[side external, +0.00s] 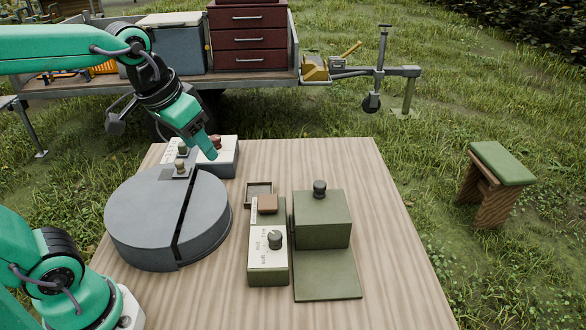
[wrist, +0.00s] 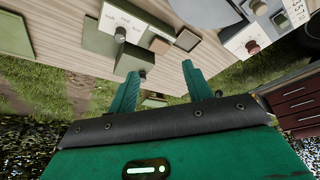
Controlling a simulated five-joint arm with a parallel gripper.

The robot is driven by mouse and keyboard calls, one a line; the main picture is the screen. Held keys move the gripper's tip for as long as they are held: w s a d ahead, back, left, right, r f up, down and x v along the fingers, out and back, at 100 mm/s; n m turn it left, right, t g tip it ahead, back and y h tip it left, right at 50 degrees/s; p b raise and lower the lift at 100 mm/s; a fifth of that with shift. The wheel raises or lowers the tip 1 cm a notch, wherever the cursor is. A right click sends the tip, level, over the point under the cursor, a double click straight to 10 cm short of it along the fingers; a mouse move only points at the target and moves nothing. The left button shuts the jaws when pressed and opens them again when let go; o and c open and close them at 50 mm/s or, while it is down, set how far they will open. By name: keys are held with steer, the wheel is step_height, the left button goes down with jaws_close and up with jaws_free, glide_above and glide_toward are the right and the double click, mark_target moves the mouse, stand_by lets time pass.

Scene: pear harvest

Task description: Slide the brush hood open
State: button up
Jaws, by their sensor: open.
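The brush hood seems to be the olive-green box (side external: 322,220) with a black knob (side external: 319,188) on top, in the side external view. It stands at the back of a flat olive plate (side external: 328,280), whose front part is bare. My gripper (side external: 208,154) is up and to the left of it, over the back left of the table and apart from the hood. In the wrist view my gripper (wrist: 166,75) shows two separated green fingers with nothing held between them. Olive parts show at the upper left there; I cannot tell which is the hood.
A control box (side external: 268,255) with a dial (side external: 275,239) stands left of the hood. A brown block (side external: 267,204) and small tray (side external: 259,186) are near it. A large grey drum (side external: 145,220) and white-faced box (side external: 228,156) stand at left. The table's right side is clear.

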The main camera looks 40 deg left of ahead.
steer(key=w+d+g, duration=0.1)
steer(key=w+d, duration=0.1)
steer(key=w, duration=0.4)
steer(key=w+d+g, duration=0.1)
steer(key=w+d, duration=0.2)
steer(key=w, duration=0.4)
steer(key=g, duration=0.2)
glide_toward(320, 183)
steer(key=shift+s+a, duration=0.1)
steer(key=shift+s, duration=0.05)
steer(key=shift+w+d+f, duration=0.25)
steer(key=shift+w+f, duration=0.05)
steer(key=shift+f, duration=0.15)
steer(key=shift+f, duration=3.9)
